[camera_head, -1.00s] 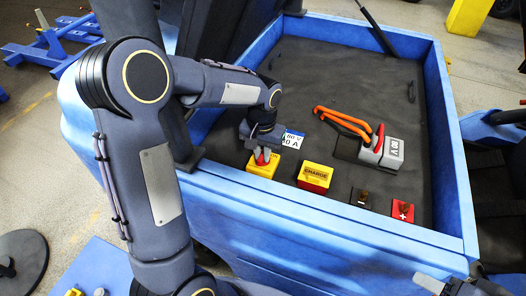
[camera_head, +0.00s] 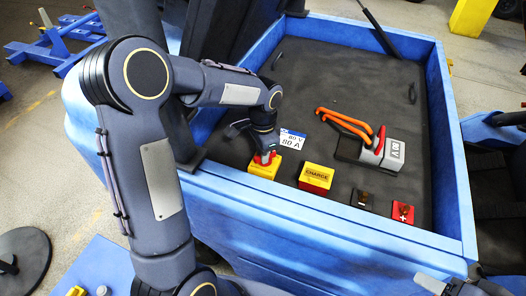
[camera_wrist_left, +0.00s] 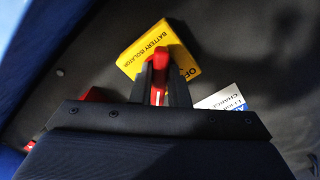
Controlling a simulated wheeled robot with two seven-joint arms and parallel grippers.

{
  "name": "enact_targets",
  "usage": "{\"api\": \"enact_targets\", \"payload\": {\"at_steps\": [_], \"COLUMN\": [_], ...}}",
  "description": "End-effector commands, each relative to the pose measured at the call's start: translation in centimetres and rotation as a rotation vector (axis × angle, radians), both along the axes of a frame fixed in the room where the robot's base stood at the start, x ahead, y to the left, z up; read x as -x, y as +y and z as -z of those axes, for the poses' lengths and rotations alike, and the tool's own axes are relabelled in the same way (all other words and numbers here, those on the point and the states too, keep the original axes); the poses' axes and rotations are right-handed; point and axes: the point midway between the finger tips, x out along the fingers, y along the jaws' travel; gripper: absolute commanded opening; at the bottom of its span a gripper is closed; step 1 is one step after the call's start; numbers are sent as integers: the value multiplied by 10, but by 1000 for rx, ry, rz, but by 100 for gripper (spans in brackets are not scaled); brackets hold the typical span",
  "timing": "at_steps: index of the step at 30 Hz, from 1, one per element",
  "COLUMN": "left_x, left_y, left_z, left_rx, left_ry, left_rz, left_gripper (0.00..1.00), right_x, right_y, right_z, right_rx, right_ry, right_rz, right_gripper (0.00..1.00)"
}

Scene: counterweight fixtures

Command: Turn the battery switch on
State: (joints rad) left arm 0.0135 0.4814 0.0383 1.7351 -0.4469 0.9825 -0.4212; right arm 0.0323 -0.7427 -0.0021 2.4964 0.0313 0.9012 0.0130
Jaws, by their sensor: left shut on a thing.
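The battery switch is a yellow box (camera_head: 262,172) with a red handle on top, on the dark floor of the blue bin. In the left wrist view the box reads "BATTERY ISOLATOR" (camera_wrist_left: 141,51), with part of "OFF" beside the red handle (camera_wrist_left: 170,40). My left gripper (camera_head: 266,153) reaches down over the box. Its two fingers (camera_wrist_left: 160,85) are shut on the red handle, one on each side. The gripper hides part of the handle and box.
Farther right are a grey plug with orange cables (camera_head: 380,152), a dark terminal (camera_head: 361,197) and a red plus terminal (camera_head: 402,212). A white label (camera_head: 291,139) lies behind. The blue bin wall (camera_head: 330,218) runs in front.

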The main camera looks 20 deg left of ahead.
Motion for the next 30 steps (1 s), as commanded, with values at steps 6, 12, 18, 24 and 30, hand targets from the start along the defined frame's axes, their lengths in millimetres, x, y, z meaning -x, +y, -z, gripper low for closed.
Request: {"api": "enact_targets", "payload": {"at_steps": [6,12,18,24,30], "left_x": [-2,-2,-2,-1,-1], "left_y": [0,0,0,0,0], "left_z": [-2,-2,-2,-1,0], "left_rx": [0,0,0,0,1], "left_ry": [-5,-6,-6,-4,-2], "left_rz": [36,42,42,41,40], "left_gripper": [0,0,0,36,36], "right_x": [0,0,0,0,0], "right_y": [0,0,0,0,0], "right_z": [-1,-1,-1,-1,-1], "right_rx": [0,0,0,0,0], "right_ry": [0,0,0,0,0], "right_rz": [0,0,0,0,0], "right_gripper": [57,57,57,57,57]}}
